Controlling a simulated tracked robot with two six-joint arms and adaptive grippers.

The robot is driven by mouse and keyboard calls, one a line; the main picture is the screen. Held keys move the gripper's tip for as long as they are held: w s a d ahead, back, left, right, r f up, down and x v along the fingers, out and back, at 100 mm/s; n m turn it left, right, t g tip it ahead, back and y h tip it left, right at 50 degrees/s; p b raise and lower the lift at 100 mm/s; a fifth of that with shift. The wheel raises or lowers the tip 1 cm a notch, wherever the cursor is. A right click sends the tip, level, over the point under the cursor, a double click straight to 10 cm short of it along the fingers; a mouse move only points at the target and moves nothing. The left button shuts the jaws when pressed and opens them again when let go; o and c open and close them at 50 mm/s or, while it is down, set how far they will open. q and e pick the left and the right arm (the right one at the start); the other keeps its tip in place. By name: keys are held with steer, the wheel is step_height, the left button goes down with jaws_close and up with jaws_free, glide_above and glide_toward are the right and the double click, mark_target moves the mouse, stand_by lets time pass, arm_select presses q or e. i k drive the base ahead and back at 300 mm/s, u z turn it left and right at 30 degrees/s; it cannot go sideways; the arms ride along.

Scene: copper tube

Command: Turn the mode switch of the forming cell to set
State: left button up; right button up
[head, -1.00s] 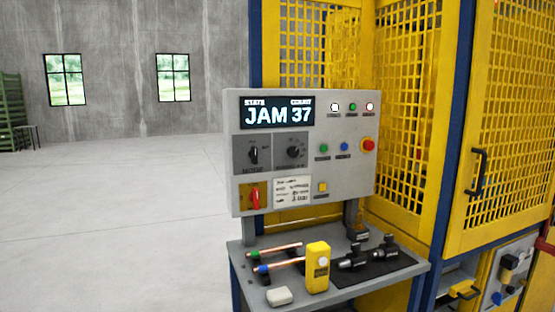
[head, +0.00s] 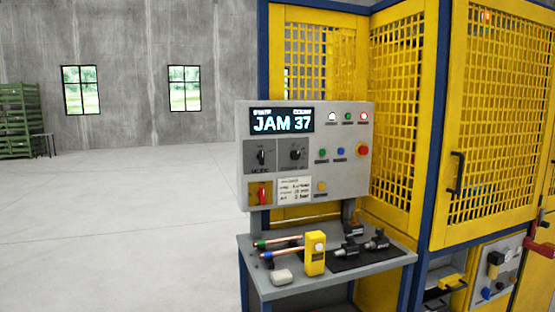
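The forming cell's grey control panel (head: 300,160) stands at the centre of the head view. Its display (head: 281,121) reads JAM 37. Below the display are two black rotary switches on dark plates, a left one (head: 261,157) and a right one (head: 295,154). Their labels are too small to read, so I cannot tell which is the mode switch. The left knob's handle stands about upright; the right knob's setting is unclear. A red handle (head: 262,193) on a yellow plate sits at the lower left of the panel. Neither of my grippers is in view.
Yellow mesh guarding (head: 495,120) stands behind and right. The floor (head: 110,230) on the left is clear.

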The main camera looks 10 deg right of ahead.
mark_target(260, 156)
steer(key=u, duration=0.15)
steer(key=i, duration=0.9)
steer(key=z, duration=0.05)
